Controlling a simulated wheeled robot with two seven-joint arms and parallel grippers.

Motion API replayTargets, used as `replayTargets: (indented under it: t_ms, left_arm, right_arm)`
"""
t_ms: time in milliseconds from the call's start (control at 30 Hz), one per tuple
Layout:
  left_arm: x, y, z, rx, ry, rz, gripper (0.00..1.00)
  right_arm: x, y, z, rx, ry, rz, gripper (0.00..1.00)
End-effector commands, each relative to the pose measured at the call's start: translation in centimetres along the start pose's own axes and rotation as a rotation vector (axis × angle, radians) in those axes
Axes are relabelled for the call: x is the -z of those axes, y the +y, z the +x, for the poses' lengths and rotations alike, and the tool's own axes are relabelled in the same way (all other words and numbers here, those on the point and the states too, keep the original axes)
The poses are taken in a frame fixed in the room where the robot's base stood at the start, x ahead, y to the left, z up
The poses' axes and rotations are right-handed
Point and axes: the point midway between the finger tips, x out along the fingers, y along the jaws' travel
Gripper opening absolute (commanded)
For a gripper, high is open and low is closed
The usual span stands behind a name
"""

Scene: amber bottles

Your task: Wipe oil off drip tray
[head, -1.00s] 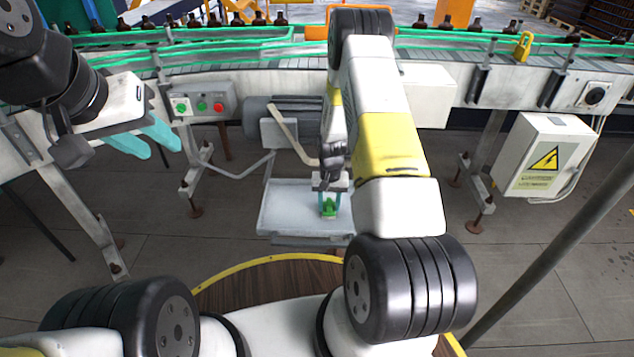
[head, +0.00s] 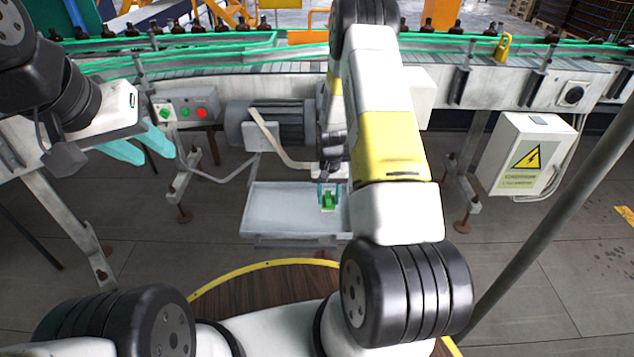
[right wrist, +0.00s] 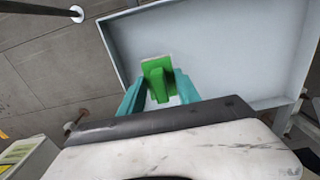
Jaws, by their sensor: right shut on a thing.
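The drip tray (head: 285,210) is a shallow pale grey pan below the conveyor motor; its bare floor also fills much of the right wrist view (right wrist: 225,55). I see no clear oil on it. My right gripper (head: 328,192) is over the tray's right part, its teal fingers shut on a green wiping tool (head: 328,202). In the right wrist view the green tool (right wrist: 158,80) with a pale pad sits between the fingertips (right wrist: 158,95), near a tray corner. I cannot tell whether the pad touches the floor. My left gripper (head: 140,148) is open and empty, left of the tray.
The motor (head: 285,122) and a bent pale bar (head: 275,140) stand just behind and above the tray. A button box (head: 187,108) is at left and a warning-marked electrical box (head: 528,155) at right. Conveyor legs flank the tray. Bottles line the conveyor behind.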

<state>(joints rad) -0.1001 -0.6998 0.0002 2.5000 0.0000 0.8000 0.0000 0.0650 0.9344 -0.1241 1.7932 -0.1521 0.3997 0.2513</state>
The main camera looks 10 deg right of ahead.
Motion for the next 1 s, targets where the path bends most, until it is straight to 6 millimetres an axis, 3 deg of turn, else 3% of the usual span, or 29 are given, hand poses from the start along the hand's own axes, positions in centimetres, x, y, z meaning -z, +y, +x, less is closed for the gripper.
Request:
replayTargets:
  t_ms: [400,1000]
  left_arm:
    - [0.0,0.0,0.0,0.0,0.0,0.0,0.36]
    - [0.0,0.0,0.0,0.0,0.0,0.0,0.36]
  right_arm:
    - [0.5,-0.1,-3.6,0.001,0.002,-0.001,0.0]
    - [0.5,-0.1,-3.9,0.001,0.0,-0.003,0.0]
